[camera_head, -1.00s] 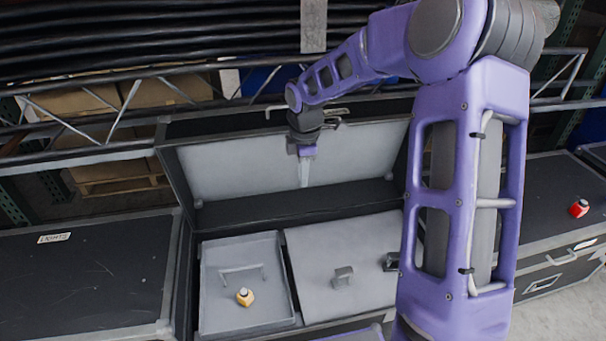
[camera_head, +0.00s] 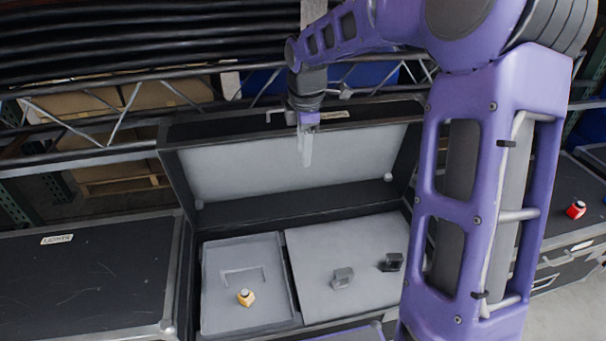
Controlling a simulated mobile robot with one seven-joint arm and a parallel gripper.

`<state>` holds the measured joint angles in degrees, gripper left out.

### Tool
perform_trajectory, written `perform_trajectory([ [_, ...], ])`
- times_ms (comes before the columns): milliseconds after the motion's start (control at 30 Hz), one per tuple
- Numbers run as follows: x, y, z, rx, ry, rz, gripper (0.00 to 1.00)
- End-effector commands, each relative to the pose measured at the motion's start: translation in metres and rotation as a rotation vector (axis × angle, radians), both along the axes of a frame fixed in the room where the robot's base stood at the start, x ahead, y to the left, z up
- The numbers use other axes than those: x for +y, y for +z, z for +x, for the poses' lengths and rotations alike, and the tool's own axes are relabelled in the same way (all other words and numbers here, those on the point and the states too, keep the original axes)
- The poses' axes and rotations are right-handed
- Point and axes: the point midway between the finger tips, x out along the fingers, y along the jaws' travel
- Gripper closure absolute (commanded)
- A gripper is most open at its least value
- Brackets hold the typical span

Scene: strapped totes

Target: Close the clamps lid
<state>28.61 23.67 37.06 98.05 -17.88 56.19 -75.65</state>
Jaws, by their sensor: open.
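The lid (camera_head: 240,174) of the middle black case stands raised at the back, its pale grey inner face toward me. My gripper (camera_head: 305,150) is open and points down at the lid's upper middle. Its fingers overlap the lid's top edge and inner face in the picture. I cannot tell whether they touch it. The open case (camera_head: 187,285) below holds a grey tray (camera_head: 215,315) on the left and a grey panel (camera_head: 325,240) on the right.
A yellow-orange item (camera_head: 245,297) lies in the tray. A closed case marked LIGHTS (camera_head: 90,280) is at left. A red item (camera_head: 576,210) sits on a right-hand case. A truss rail (camera_head: 80,157) runs behind.

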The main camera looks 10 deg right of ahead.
Motion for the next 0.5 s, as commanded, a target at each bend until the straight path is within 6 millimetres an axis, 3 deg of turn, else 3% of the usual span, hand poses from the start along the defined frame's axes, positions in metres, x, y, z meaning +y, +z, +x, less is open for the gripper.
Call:
perform_trajectory([
  [33, 0.0, 0.016, -0.001, -0.005, -0.001, -0.001, 0.55],
  [200, 0.0, 0.05, -0.006, -0.004, 0.0, 0.0, 0.55],
  [500, 0.0, 0.075, -0.01, 0.0, 0.0, 0.0, 0.55],
])
